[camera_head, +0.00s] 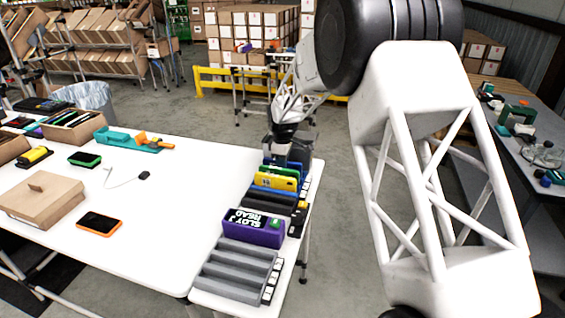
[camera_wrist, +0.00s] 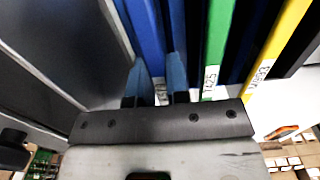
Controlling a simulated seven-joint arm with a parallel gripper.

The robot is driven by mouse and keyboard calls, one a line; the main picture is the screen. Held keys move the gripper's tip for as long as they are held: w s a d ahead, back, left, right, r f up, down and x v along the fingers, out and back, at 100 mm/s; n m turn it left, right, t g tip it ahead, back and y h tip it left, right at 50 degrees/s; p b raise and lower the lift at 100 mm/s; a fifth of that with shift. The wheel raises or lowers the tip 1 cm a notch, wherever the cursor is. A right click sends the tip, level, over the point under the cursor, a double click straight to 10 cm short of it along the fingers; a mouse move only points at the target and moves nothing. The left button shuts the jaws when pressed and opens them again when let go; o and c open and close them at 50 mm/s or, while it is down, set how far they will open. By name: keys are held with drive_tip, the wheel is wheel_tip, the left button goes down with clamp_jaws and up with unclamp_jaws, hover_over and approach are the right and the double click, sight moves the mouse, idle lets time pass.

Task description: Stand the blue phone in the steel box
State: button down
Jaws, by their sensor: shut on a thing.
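My gripper (camera_head: 288,150) is at the far end of a row of slotted holders on the right edge of the white table. In the wrist view its two fingers (camera_wrist: 158,88) point into a row of upright slabs and are shut on a blue slab (camera_wrist: 146,35), which looks like the blue phone. A small white label shows between the fingertips. Another blue slab stands close on its right, then a green one (camera_wrist: 217,45) and a yellow one (camera_wrist: 275,55). A grey slotted holder (camera_head: 238,262) is at the near end; I cannot tell which holder is the steel box.
A cardboard box (camera_head: 40,198), an orange-edged phone (camera_head: 99,223) and a green-edged device (camera_head: 85,159) lie on the table. The table's middle is mostly clear.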

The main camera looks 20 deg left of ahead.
drive_tip(key=shift+f, duration=0.15)
drive_tip(key=c, duration=1.1)
unclamp_jaws()
drive_tip(key=shift+r, duration=3.8)
drive_tip(key=shift+r, duration=0.1)
